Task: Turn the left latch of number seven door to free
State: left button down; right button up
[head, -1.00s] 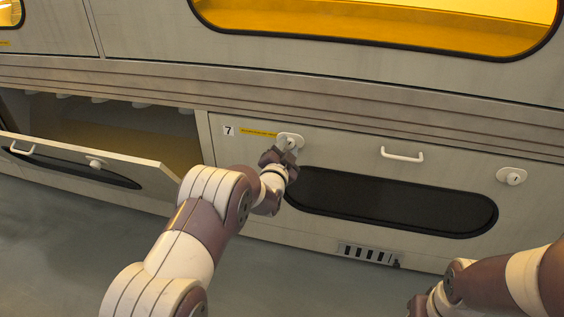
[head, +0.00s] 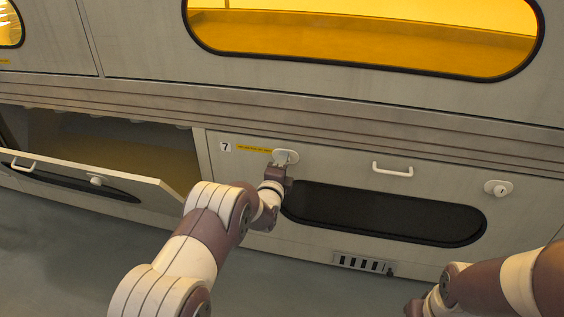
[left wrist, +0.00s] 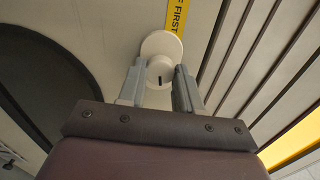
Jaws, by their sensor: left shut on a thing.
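The number seven door (head: 330,165) is a pale panel with a dark oval window, closed. Its left latch (head: 285,156) is a white rounded plate with a knob, right of the yellow label strip. My left gripper (head: 281,166) is shut on its knob. In the left wrist view, the two grey fingers (left wrist: 160,88) stand on either side of the round latch knob (left wrist: 160,70), whose short dark slot runs roughly along the line of the yellow strip. The right latch (head: 498,188) sits apart. My right gripper (head: 415,308) is partly visible at the bottom edge; its fingers are not clear.
A white bar handle (head: 393,169) is on the door between the latches. A neighbouring door (head: 90,180) hangs open at left, its edge near my left arm. A vent (head: 362,264) is low on the panel. Floor at lower left is clear.

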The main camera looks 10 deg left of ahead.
pick_arm(q)
jog(key=shift+m, duration=0.8)
jog(key=shift+p, duration=0.3)
jog(key=c, duration=0.8)
grip_release()
jog(key=shift+o, duration=0.2)
jog(key=s+p, duration=0.6)
jog(key=s, duration=0.6)
jog(key=shift+s+a, duration=0.2)
jog(key=shift+s, duration=0.15)
